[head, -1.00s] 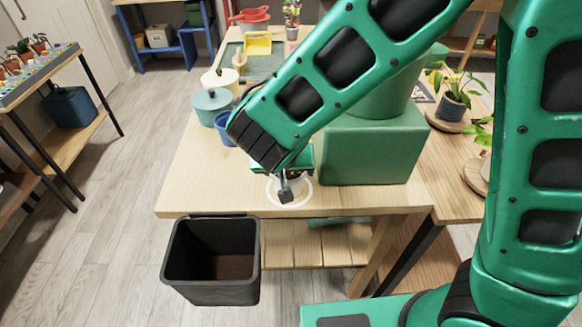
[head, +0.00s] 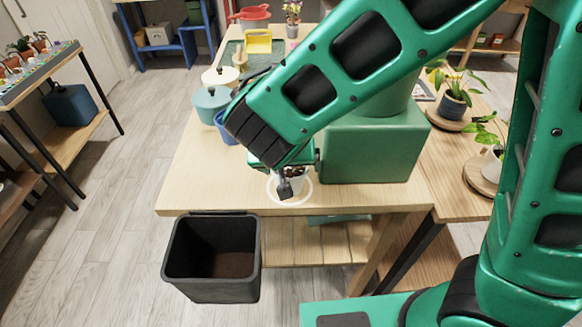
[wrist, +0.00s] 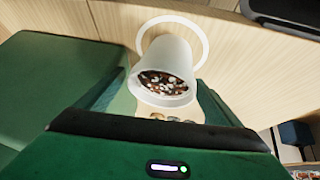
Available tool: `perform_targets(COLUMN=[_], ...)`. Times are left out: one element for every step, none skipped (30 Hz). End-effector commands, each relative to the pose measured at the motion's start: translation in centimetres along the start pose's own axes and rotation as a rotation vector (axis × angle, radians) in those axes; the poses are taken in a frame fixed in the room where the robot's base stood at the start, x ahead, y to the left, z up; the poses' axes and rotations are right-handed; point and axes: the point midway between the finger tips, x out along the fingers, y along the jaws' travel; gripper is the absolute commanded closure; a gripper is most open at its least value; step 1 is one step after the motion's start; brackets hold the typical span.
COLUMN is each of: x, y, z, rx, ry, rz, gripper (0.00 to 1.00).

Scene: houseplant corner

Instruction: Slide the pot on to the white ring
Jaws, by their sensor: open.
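A white pot (wrist: 168,72) filled with dark soil and pale pebbles stands on the wooden table. In the wrist view it overlaps the near part of the white ring (wrist: 204,45), and the ring's far part shows bare beyond it. In the head view the pot (head: 297,181) is mostly hidden behind my gripper (head: 286,187), within or over the back part of the ring (head: 306,198). My gripper is open and low at the pot. In the wrist view its green fingers flank the pot's near side; contact cannot be told.
A large green block (head: 370,155) stands close on the right. A blue cup (head: 226,128) and teal pot (head: 210,104) stand behind left. The table's front edge is just before the ring, with a black bin (head: 212,262) below. The table left of the ring is clear.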

Motion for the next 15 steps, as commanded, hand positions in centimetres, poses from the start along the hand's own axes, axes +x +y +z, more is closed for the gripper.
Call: perform_targets(x=[-1.1, -1.7, -2.5, -3.1, -3.6, -4.3, -4.9, -5.3, -5.9, -6.3, -6.7, -7.0, -7.3, -7.5, -7.7], y=[0.0, -0.1, -0.1, -0.1, -0.1, -0.2, -0.1, -0.1, -0.1, -0.2, -0.2, -0.2, -0.2, -0.2, -0.2], z=[-0.1, -0.2, -0.1, -0.1, -0.1, -0.1, -0.1, -0.1, -0.1, -0.1, -0.1, -0.1, -0.1, -0.1, -0.1], rx=[0.002, 0.002, 0.002, 0.002, 0.001, 0.0, 0.0, 0.0, -0.001, -0.001, -0.001, -0.001, -0.001, -0.001, 0.0], ry=[0.003, 0.003, 0.003, 0.003, 0.002, 0.003, 0.002, 0.002, 0.001, 0.002, 0.001, 0.001, 0.001, 0.001, 0.001], rz=[-0.003, -0.004, -0.005, -0.006, -0.006, -0.006, -0.005, -0.006, -0.005, -0.006, -0.007, -0.006, -0.006, -0.005, -0.005], gripper=[0.11, 0.11, 0.11, 0.11, 0.11, 0.11, 0.11, 0.11, 0.11, 0.11, 0.11, 0.11, 0.11, 0.11, 0.11])
